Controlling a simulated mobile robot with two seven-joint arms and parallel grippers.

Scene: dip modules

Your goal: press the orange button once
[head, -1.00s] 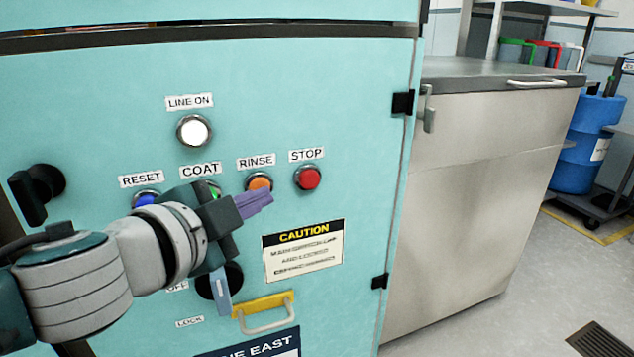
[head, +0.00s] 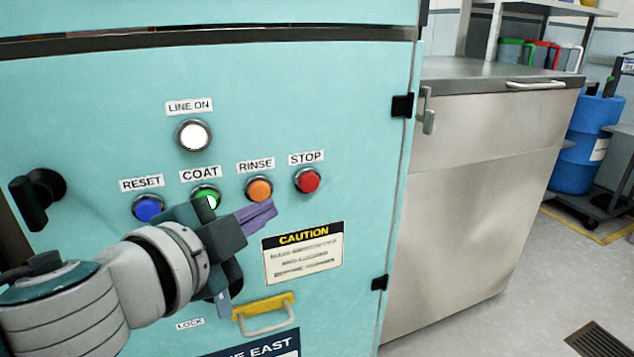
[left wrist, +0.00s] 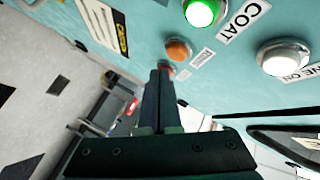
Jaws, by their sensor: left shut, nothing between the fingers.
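The orange button (head: 259,189) sits under the RINSE label on the teal panel (head: 330,130), between the green button (head: 207,198) and the red button (head: 307,180). In the left wrist view the orange button (left wrist: 178,50) shows just beyond and right of my fingertips. My left gripper (head: 262,214) is shut and empty, its purple fingers below the orange button in the head view. It also shows in the left wrist view (left wrist: 160,72). Whether the fingers touch the panel I cannot tell. My right gripper is not in view.
A blue button (head: 148,207) is at the left and a lit white lamp (head: 194,134) is above. A caution sign (head: 302,252) and a yellow hasp (head: 264,306) are below. A black handle (head: 38,196) projects at far left. A grey cabinet (head: 470,190) stands at right.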

